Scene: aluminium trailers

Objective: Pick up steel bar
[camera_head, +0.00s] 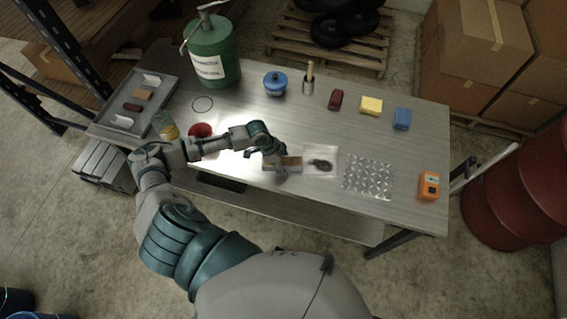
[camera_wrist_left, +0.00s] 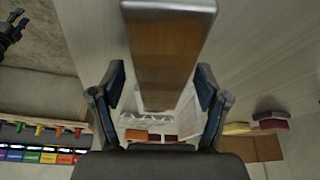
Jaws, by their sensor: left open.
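The steel bar (camera_head: 290,163) lies on the metal workbench (camera_head: 330,200) near its front edge. It is a short block with grey and brownish faces. My left gripper (camera_head: 268,150) is over the left end of the bar. In the left wrist view, the bar (camera_wrist_left: 167,50) runs between the two spread dark fingers of my left gripper (camera_wrist_left: 160,90), with a visible gap on each side. The gripper is open and holds nothing. Its fingers hide part of the bar in the head view.
A clear bag with a dark part (camera_head: 320,163) lies just right of the bar, then a patterned metal plate (camera_head: 368,177) and an orange box (camera_head: 429,186). A red bowl (camera_head: 200,131) and yellow jar (camera_head: 166,126) stand left. A green canister (camera_head: 212,55) stands behind.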

